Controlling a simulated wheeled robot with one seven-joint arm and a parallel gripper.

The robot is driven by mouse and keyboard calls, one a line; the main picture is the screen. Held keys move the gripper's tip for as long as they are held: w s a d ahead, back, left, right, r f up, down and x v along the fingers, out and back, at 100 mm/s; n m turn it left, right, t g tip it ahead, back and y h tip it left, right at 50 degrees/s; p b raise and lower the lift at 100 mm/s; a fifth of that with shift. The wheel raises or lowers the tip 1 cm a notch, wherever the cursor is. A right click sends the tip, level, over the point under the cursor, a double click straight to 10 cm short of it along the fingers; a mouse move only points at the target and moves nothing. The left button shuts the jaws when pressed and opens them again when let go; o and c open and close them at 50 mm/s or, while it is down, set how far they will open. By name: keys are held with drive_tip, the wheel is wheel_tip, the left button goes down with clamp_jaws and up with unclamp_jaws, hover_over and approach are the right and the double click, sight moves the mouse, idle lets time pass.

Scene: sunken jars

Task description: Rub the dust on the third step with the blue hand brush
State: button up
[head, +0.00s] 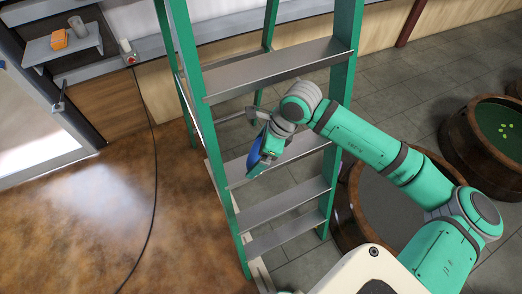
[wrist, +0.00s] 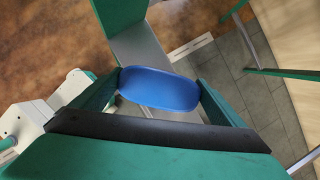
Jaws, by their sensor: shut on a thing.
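The blue hand brush (head: 254,160) is held in my gripper (head: 262,148), which is shut on it. In the wrist view the brush's blue back (wrist: 160,88) spans between the two fingers of my gripper (wrist: 160,82). The green stepladder has grey steps. The third visible step from the bottom (head: 306,146) lies behind and beside my gripper, partly hidden by it. A grey step (wrist: 143,48) shows beyond the brush in the wrist view. I cannot tell whether the brush touches the step. I see no clear dust; the bristles are hidden.
The green ladder rails (head: 343,75) stand close on both sides of my gripper. A higher step (head: 275,70) is above it. Barrels (head: 490,135) stand on the right. A dark cable (head: 154,170) runs down the left.

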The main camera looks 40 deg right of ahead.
drive_tip(key=shift+r, duration=0.1)
drive_tip(key=shift+r, duration=2.9)
drive_tip(key=shift+r, duration=0.15)
drive_tip(key=shift+r, duration=0.95)
drive_tip(key=shift+w+r, duration=0.15)
drive_tip(key=shift+r, duration=0.4)
drive_tip(key=shift+d, duration=0.1)
drive_tip(key=shift+f, duration=0.1)
drive_tip(key=shift+a+f, duration=0.2)
drive_tip(key=shift+f, duration=3.3)
drive_tip(key=shift+f, duration=1.05)
